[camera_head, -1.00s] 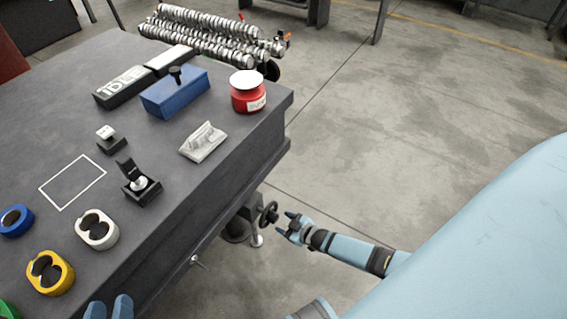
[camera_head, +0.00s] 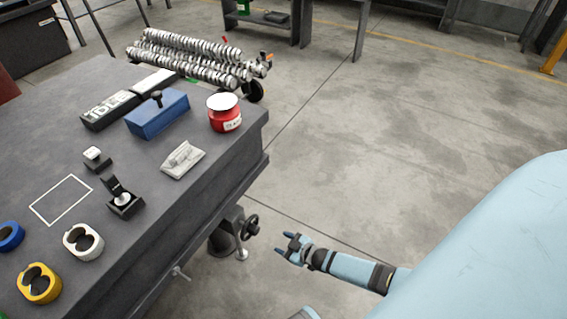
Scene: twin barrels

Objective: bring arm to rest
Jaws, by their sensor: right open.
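My right gripper (camera_head: 283,247) is open and empty. It hangs over the floor to the right of the table's near right side, with its fingers pointing left, close to a black handwheel (camera_head: 250,225) under the table but apart from it. My light blue right forearm (camera_head: 350,268) runs from it to the right. My left gripper does not show. The dark grey table (camera_head: 60,165) fills the left of the picture.
A rack of metal rollers (camera_head: 190,58) stands behind. The floor (camera_head: 390,150) at right is clear.

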